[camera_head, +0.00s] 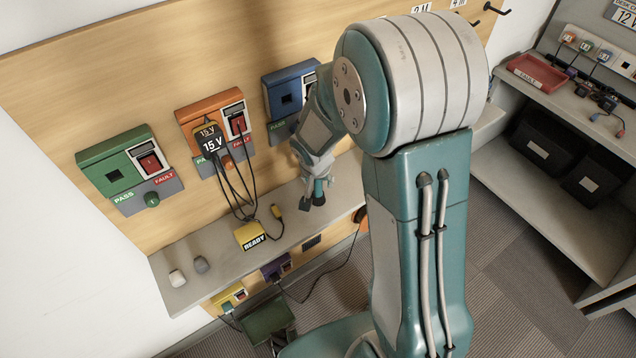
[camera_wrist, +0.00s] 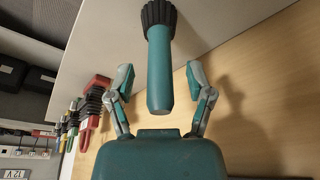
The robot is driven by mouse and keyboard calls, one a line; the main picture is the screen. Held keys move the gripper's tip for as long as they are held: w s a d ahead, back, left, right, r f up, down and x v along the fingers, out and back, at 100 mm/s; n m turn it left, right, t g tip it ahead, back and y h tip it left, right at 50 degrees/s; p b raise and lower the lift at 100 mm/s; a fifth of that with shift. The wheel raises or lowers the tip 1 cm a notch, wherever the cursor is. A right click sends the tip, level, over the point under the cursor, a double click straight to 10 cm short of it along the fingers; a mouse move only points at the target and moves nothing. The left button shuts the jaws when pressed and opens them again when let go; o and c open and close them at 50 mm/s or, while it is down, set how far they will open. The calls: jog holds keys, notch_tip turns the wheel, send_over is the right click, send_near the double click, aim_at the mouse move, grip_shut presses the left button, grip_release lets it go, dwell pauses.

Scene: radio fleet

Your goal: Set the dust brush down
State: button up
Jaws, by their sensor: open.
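The dust brush has a teal handle (camera_wrist: 159,75) and a dark bristle head (camera_wrist: 159,14). In the wrist view its bristle end meets the grey shelf (camera_wrist: 100,25) and its handle points back toward my gripper (camera_wrist: 160,80). My gripper's two fingers are apart, one on each side of the handle, with a visible gap on both sides. In the head view my gripper (camera_head: 317,192) is low over the shelf (camera_head: 215,240), below the blue panel, with the brush (camera_head: 318,190) between its fingers. My wrist partly hides the brush there.
Green (camera_head: 115,165), orange (camera_head: 212,110) and blue (camera_head: 288,85) test panels line the wooden wall. A black 15 V radio pack (camera_head: 210,143) hangs on the orange one. Cables run to a yellow READY box (camera_head: 250,235) left of my gripper.

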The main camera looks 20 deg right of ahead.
jog(key=v, duration=1)
jog(key=s+d+r+n+t+y, duration=0.1)
jog(key=s+r+n, duration=0.4)
jog(key=s+r, duration=0.9)
jog(key=s+t, duration=0.1)
jog(key=s, duration=0.3)
jog(key=shift+s+d+r+t+y, duration=0.2)
jog(key=shift+s+d+t+y, duration=0.1)
jog(key=shift+t, duration=0.1)
